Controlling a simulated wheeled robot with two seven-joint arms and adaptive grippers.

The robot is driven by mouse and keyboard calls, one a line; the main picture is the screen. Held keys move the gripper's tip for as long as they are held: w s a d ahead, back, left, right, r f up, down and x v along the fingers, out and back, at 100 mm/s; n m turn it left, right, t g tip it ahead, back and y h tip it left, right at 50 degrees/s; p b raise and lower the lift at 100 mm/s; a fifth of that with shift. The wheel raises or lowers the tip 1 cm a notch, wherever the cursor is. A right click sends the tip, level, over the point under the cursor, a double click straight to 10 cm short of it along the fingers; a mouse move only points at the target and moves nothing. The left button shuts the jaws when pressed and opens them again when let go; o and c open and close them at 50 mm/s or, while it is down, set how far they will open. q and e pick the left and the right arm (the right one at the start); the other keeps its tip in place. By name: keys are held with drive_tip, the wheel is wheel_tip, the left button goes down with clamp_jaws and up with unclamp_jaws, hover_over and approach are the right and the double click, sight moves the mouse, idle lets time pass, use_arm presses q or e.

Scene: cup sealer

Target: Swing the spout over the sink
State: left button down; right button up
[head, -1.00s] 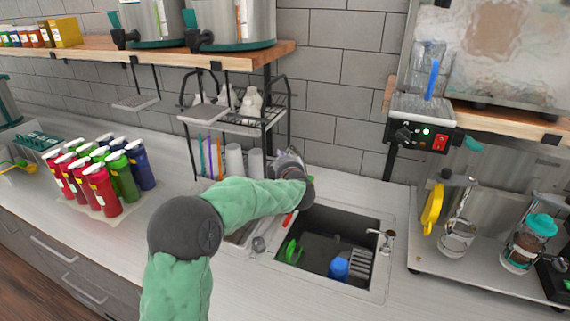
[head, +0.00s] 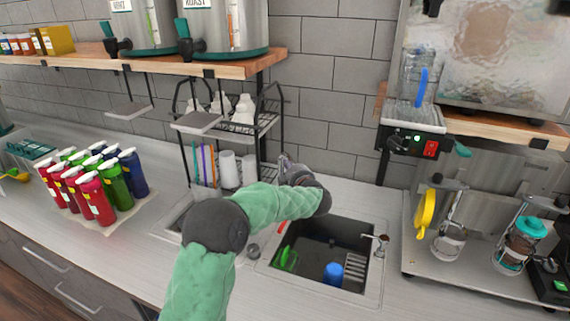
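The sink (head: 376,282) is set in the counter, with a dark main basin and a smaller basin to its left. A small metal tap (head: 380,240) stands at the basin's right edge. No large spout shows clearly; the area behind my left wrist is hidden. My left arm reaches across the small basin to the back of the sink. My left gripper (head: 286,163) is at the back edge, mostly hidden by the wrist, so its fingers and any contact cannot be made out. My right gripper is out of view.
A blue cup (head: 333,272) and a green item (head: 287,259) lie in the basin. A wire rack (head: 262,122) with cups stands behind the arm. Several coloured bottles (head: 97,187) stand left. A metal tray (head: 480,265) with glass jars is right.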

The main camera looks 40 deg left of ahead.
use_arm(q)
drive_tip(key=shift+w+d+r+n+g+y+p, duration=0.1)
drive_tip(key=shift+w+d+n+g+y+p, duration=0.6)
drive_tip(key=shift+w+d+n+g+p, duration=0.4)
drive_tip(key=shift+w+d+g, duration=0.15)
drive_tip(key=shift+w+g, duration=0.05)
drive_tip(key=shift+w, duration=0.3)
drive_tip(key=shift+w+d+g, duration=0.15)
drive_tip(key=shift+w+g, duration=0.05)
drive_tip(key=shift+w, duration=0.3)
drive_tip(key=shift+a, duration=0.1)
